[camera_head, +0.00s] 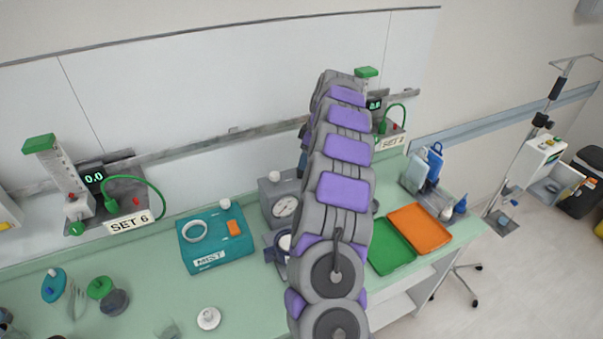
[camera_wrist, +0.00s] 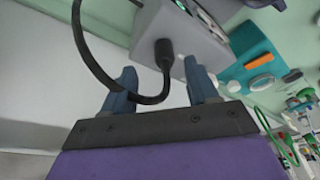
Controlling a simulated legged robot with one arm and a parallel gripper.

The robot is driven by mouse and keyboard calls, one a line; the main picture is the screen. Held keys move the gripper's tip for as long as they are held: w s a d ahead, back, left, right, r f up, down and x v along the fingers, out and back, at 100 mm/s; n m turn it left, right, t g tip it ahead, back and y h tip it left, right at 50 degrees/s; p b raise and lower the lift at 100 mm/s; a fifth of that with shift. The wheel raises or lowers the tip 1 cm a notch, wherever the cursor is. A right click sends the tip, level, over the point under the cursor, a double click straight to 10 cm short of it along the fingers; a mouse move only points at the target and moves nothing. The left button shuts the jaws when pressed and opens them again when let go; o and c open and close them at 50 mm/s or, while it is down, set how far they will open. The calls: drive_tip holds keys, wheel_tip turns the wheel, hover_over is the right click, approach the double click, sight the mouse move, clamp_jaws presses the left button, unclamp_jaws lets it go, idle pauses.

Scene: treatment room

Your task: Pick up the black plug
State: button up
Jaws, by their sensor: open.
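The black plug (camera_wrist: 164,52) sits in the side of a grey box (camera_wrist: 188,42) in the wrist view. A black cable (camera_wrist: 90,62) runs from it in a loop past my gripper. My gripper (camera_wrist: 159,68) is open, with its two blue-grey fingers spread. The plug appears between and beyond the fingertips, and the cable crosses the space between the fingers. I see no grip on either. In the head view, a grey box with a round gauge (camera_head: 283,207) stands on the bench, partly behind my arm. The plug cannot be made out there.
A teal case (camera_head: 212,256) with a white ring and an orange block stands left of the gauge box. Green (camera_head: 391,246) and orange (camera_head: 420,228) trays lie right of my arm. Sets with green hoses stand along the wall. The green bench (camera_head: 255,310) has free room in front.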

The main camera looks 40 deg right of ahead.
sight(301, 172)
drive_tip(key=shift+d+f, duration=0.15)
drive_tip(key=shift+f, duration=0.2)
drive_tip(key=a+f, duration=0.1)
drive_tip(key=w+a+f+b, duration=0.1)
drive_tip(key=a+f, duration=0.1)
drive_tip(key=shift+w+f, duration=0.2)
drive_tip(key=shift+f, duration=0.1)
drive_tip(key=shift+w+f, duration=0.1)
drive_tip(key=shift+f, duration=0.15)
drive_tip(key=shift+d+f, duration=0.1)
drive_tip(key=shift+d, duration=0.6)
drive_tip(key=shift+d+f, duration=0.15)
drive_tip(key=shift+d, duration=0.25)
drive_tip(key=shift+c, duration=1.1)
drive_tip(key=shift+a, duration=0.8)
drive_tip(key=c, duration=0.6)
drive_tip(key=shift+d, duration=0.15)
clamp_jaws()
drive_tip(key=shift+d, duration=0.25)
